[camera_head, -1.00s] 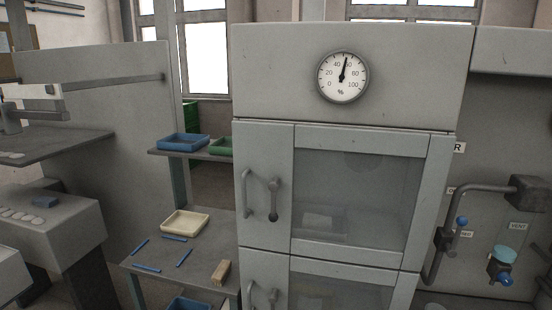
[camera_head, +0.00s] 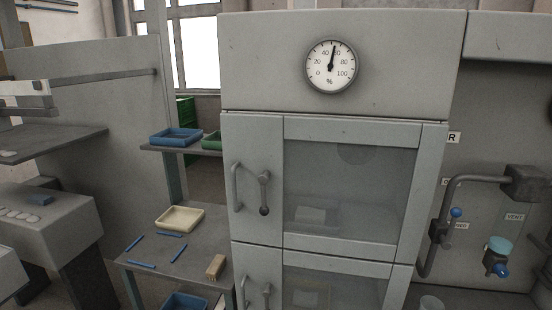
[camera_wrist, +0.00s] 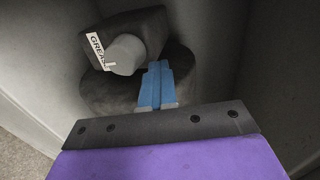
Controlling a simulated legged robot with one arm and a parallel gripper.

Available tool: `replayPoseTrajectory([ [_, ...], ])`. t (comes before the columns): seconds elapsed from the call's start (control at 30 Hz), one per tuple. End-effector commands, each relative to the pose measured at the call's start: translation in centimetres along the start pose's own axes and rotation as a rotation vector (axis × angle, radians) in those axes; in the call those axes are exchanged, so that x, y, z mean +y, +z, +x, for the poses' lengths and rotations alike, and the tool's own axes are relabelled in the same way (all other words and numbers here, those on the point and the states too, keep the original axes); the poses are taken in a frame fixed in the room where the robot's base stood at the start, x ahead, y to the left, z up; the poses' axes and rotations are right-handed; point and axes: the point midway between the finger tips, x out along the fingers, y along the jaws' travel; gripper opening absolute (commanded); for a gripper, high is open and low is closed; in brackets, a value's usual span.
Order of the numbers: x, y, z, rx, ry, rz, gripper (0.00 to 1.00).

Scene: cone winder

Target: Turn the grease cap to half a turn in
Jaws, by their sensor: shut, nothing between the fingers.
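The grease cap (camera_wrist: 125,55) is a short, plain grey cylinder in the wrist view. A white label reading GREASE (camera_wrist: 97,50) is on the housing at the cap's left, partly covered by the cap, and a small light mark shows at the cap's lower left edge. My gripper (camera_wrist: 158,66) is shut and empty. Its blue fingers lie just right of the cap in the picture; I cannot tell whether they touch it. I cannot make out the grease cap or my gripper in the head view.
In the wrist view, pale walls stand close on both sides. In the head view, a grey cabinet (camera_head: 340,95) with a round gauge (camera_head: 331,67) fills the middle. A bent pipe (camera_head: 480,180) and a teal-capped fitting (camera_head: 499,246) are at right, a low table (camera_head: 190,252) at left.

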Motion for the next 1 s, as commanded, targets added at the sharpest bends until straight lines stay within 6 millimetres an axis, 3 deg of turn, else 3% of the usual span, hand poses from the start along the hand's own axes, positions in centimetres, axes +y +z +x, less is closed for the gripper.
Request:
replayPoseTrajectory([
  [0.13, 0.8, 0.3, -0.4, 0.003, 0.019, 0.005, 0.00],
  [0.57, 0.3, -0.1, -0.9, 0.000, 0.020, 0.008, 0.00],
  [1.0, 1.1, 0.0, -5.2, 0.001, 0.022, 0.009, 0.00],
])
